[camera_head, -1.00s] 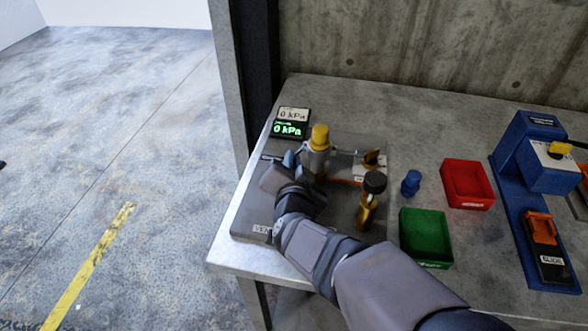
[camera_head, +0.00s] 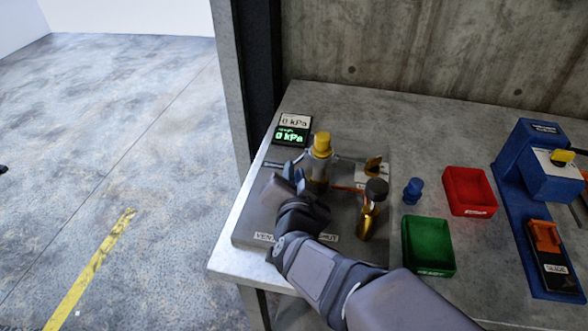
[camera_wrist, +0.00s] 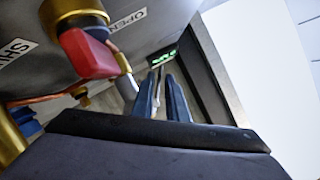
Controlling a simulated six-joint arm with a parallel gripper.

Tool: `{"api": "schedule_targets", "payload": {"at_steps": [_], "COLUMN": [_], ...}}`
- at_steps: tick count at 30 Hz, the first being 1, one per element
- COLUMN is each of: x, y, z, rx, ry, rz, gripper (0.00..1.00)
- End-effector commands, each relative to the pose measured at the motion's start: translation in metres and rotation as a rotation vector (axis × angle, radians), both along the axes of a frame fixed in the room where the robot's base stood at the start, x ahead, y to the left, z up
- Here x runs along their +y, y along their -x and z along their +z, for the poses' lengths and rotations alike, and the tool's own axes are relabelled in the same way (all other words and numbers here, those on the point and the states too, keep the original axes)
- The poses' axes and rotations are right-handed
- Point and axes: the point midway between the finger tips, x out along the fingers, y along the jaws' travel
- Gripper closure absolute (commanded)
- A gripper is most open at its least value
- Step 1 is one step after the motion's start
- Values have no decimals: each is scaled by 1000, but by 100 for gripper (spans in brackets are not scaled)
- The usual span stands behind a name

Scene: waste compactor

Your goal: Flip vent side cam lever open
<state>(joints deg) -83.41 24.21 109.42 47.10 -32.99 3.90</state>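A grey plate (camera_head: 258,216) on the bench carries a fitting with a yellow cap (camera_head: 322,143) and pale arms out to its sides. My gripper (camera_head: 297,164) is low over the plate, just left of this fitting. In the wrist view, its two blue-grey fingers (camera_wrist: 162,92) stand nearly parallel with a narrow gap. A thin pale rod lies near their tips; I cannot tell whether they touch it. A red lever (camera_wrist: 86,52) on a brass part is left of the fingers, near an OPEN label (camera_wrist: 125,22). I cannot tell which piece is the vent side cam lever.
A pressure display (camera_head: 292,130) reading 0 kPa stands behind the plate. A dark-topped brass part (camera_head: 371,207), a blue knob (camera_head: 413,191), a green tray (camera_head: 428,245) and a red tray (camera_head: 469,191) are to the right. A blue machine (camera_head: 548,165) is farther right.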

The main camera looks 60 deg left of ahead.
Motion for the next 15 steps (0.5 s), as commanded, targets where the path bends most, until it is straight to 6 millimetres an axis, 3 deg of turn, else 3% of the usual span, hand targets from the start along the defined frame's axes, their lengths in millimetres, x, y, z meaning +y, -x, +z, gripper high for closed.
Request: {"api": "schedule_targets", "payload": {"at_steps": [6, 15], "x": [-23, -37], "y": [15, 23], "z": [9, 14], "rx": [0, 1], "ry": [0, 1], "rz": [2, 1], "gripper": [87, 87]}}
